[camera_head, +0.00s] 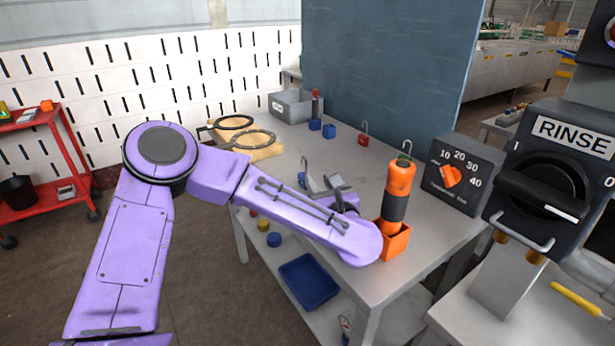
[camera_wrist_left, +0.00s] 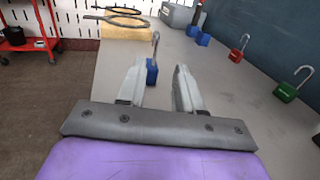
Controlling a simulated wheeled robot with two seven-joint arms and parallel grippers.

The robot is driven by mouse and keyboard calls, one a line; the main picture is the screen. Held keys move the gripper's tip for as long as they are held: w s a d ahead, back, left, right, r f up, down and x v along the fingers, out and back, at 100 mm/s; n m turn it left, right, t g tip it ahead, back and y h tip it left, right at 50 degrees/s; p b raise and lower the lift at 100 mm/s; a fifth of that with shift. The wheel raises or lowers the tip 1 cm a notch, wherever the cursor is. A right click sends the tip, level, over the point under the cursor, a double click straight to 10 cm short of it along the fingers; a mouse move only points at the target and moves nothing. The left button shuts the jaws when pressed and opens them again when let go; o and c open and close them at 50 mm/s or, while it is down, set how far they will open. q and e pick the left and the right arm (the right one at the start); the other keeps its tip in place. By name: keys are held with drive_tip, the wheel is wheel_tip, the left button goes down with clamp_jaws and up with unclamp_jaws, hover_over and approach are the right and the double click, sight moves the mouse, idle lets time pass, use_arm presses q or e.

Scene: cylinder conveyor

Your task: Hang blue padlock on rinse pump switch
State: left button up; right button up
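The blue padlock (camera_head: 302,180) stands on the grey table with its open-looking metal shackle up. In the left wrist view the blue padlock (camera_wrist_left: 152,73) shows between my fingers, close to the left finger. My left gripper (camera_head: 327,187) is low over the table just right of the padlock, its fingers (camera_wrist_left: 162,66) spread apart; I see no grip on the padlock. The rinse pump switch (camera_head: 550,185) is a dark box at right with a RINSE label, a black rotary handle and a metal bar (camera_head: 520,236) below it. My right gripper is not in view.
A red padlock (camera_head: 363,139) stands farther back; a green padlock (camera_wrist_left: 287,91) shows in the wrist view. An orange tool in an orange holder (camera_head: 393,240) and a dial box (camera_head: 465,175) stand between my gripper and the switch. Blue blocks (camera_head: 329,131) sit behind.

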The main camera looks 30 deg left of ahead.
sight(304, 172)
use_arm(q)
drive_tip(key=x, duration=0.3)
drive_tip(key=p+x, duration=0.1)
drive_tip(key=x, duration=0.3)
drive_tip(key=shift+a+p, duration=0.3)
drive_tip(key=shift+a, duration=0.15)
drive_tip(key=shift+s+d, duration=0.1)
clamp_jaws()
